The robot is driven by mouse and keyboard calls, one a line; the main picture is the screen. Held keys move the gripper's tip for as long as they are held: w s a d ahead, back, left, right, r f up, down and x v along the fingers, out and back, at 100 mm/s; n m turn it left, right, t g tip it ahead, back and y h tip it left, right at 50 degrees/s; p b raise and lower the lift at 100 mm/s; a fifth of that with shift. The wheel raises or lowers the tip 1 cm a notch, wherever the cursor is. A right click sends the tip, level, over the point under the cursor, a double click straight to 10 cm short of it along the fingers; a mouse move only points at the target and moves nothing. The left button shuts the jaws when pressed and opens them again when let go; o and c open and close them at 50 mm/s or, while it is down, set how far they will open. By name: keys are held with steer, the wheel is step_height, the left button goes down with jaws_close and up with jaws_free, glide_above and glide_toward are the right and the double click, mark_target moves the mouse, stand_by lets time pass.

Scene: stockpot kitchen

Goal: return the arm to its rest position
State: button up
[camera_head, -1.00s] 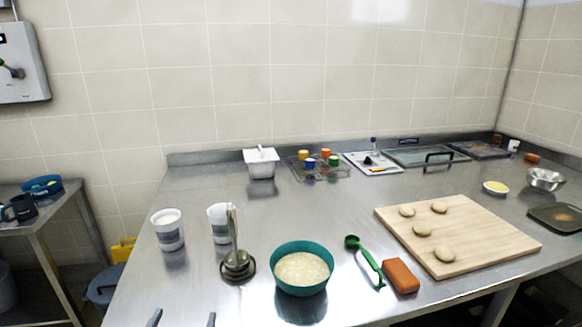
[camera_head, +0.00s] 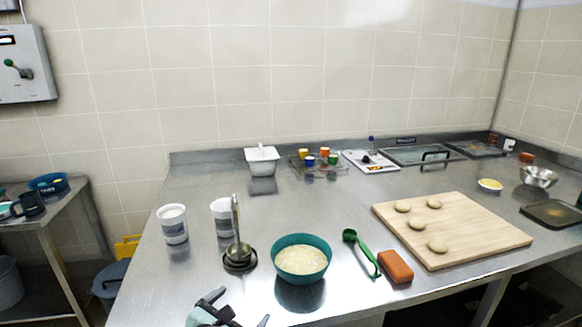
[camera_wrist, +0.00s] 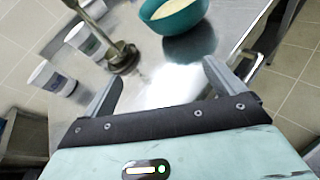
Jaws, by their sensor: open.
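My gripper (camera_head: 240,312) is at the bottom edge of the head view, over the front edge of the steel table (camera_head: 330,215). In the wrist view my gripper (camera_wrist: 160,85) has its two fingers spread wide, with nothing between them but bare steel behind. It is apart from the teal bowl (camera_head: 301,260) of pale contents, which stands ahead of it. A ladle (camera_head: 238,240) stands upright in a small dark round holder beside the bowl.
Two white tubs (camera_head: 172,224) stand left of the ladle. A green scoop (camera_head: 362,252), an orange block (camera_head: 395,266) and a wooden board (camera_head: 460,235) with several dough pieces lie to the right. A side table (camera_head: 45,220) stands at the left.

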steer(key=s+d+r+m+g, duration=0.2)
steer(key=s+d+m+g, duration=0.1)
steer(key=d+m+g, duration=0.3)
steer(key=s+d+r+m+g, duration=0.2)
steer(key=d+r+m+g, duration=0.1)
steer(key=d, duration=0.5)
steer(key=s+d+r+m+g+y, duration=0.2)
steer(key=s+d+r+m, duration=0.3)
steer(key=s, duration=0.4)
steer(key=s+d+r+m+g+y, duration=0.2)
steer(key=s+d+r+m+y, duration=0.1)
steer(key=s+d+r+m, duration=0.3)
steer(key=s+r+m, duration=0.1)
steer(key=s, duration=0.1)
steer(key=shift+s+y, duration=0.35)
steer(key=shift+y, duration=0.05)
